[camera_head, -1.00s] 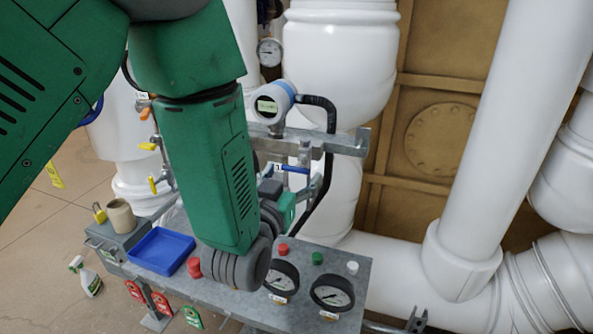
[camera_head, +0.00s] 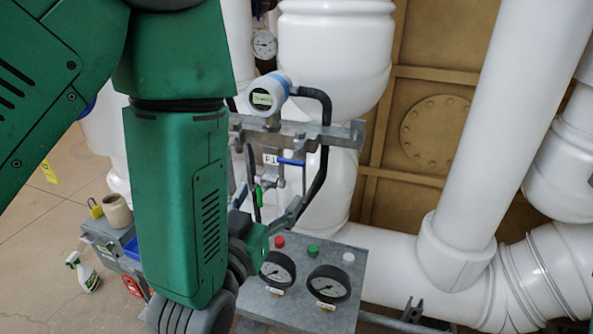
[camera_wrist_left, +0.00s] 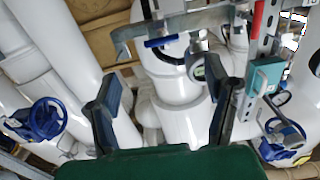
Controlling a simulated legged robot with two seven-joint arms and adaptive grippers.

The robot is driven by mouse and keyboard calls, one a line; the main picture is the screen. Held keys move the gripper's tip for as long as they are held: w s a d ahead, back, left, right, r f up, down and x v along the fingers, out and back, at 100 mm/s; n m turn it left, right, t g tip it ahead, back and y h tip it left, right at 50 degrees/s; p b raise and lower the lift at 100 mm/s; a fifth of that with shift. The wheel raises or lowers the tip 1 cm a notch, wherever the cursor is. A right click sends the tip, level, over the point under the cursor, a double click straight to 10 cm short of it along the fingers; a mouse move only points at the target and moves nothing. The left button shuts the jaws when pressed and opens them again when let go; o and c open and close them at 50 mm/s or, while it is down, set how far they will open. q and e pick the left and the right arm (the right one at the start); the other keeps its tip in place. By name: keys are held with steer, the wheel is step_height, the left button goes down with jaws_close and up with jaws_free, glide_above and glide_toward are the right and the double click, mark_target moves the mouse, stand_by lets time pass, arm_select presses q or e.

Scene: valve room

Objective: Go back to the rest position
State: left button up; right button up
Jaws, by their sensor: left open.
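My left arm, green with grey joints, comes in from the left in the head view. My left gripper (camera_head: 288,214) is partly hidden behind my forearm, in front of the pipe bracket above the gauge panel. In the left wrist view its two dark fingers stand wide apart, with the open gap (camera_wrist_left: 164,108) between them. Nothing is held there; white pipes show behind the gap. My right gripper is in neither view.
The panel (camera_head: 340,243) carries two gauges (camera_head: 328,284) and red, green and white buttons. A bracket (camera_head: 343,134) with a blue-handled valve (camera_head: 291,162) stands behind. A blue handwheel (camera_wrist_left: 46,118) shows in the wrist view. A spray bottle (camera_head: 84,271) stands at left.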

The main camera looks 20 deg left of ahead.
arm_select(q)
steer(key=s+a+f+g+b, duration=0.1)
steer(key=s+a+f+g, duration=0.15)
steer(key=f, duration=0.55)
steer(key=s+a+f+g+b, duration=0.1)
steer(key=s+f+g, duration=0.15)
steer(key=f, duration=0.45)
steer(key=s+a+f+g+b, duration=0.15)
steer(key=f+g, duration=0.25)
steer(key=f, duration=0.4)
steer(key=s+a+f+g, duration=0.3)
steer(key=s+f+g, duration=0.1)
steer(key=s+f, duration=0.3)
steer(key=s+a+f+g, duration=0.3)
steer(key=s+f, duration=0.3)
steer(key=s, duration=0.4)
steer(key=shift+s+f+g+y+b, duration=0.3)
steer(key=shift+f+g+b, duration=0.15)
steer(key=shift+g, duration=0.25)
steer(key=shift+w, duration=0.15)
